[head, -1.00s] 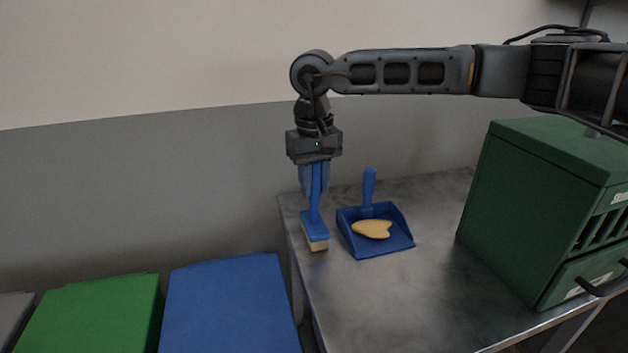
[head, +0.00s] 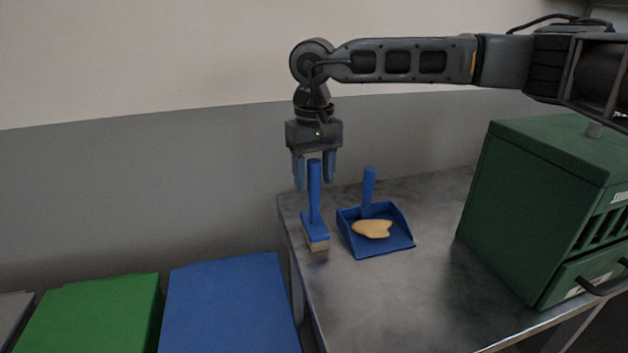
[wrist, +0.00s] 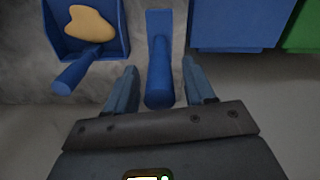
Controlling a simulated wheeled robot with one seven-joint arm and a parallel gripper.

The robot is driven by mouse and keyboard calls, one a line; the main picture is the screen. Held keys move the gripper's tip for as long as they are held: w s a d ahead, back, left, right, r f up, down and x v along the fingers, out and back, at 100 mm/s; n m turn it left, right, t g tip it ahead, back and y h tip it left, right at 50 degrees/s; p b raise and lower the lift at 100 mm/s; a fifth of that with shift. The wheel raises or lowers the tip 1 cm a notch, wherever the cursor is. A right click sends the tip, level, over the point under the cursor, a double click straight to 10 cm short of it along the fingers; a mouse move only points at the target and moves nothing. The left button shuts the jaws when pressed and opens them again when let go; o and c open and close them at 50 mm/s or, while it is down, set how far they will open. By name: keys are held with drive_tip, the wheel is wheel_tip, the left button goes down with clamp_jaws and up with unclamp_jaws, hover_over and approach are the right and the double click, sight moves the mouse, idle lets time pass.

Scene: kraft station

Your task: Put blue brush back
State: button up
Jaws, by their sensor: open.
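The blue brush (head: 315,205) stands on the metal table near its left edge, bristles down and handle pointing up. It also shows in the wrist view (wrist: 160,70), its handle end between the fingers. My gripper (head: 314,184) is open above and around the top of the handle, with a gap on both sides and nothing held. In the wrist view my gripper's fingers (wrist: 160,80) are spread apart. A blue dustpan (head: 404,238) lies right of the brush, with a tan flat piece (head: 372,229) in it; the dustpan also shows in the wrist view (wrist: 122,30).
A green cabinet (head: 535,200) with drawers stands on the right of the metal table (head: 375,300). A blue bin (head: 228,305) and a green bin (head: 95,312) are left of the table. A wall is behind. The table front is clear.

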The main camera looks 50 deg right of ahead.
wheel_tip(320, 180, up, 10)
drive_tip(key=shift+r, duration=0.2)
drive_tip(key=shift+c, duration=0.4)
idle(1.3)
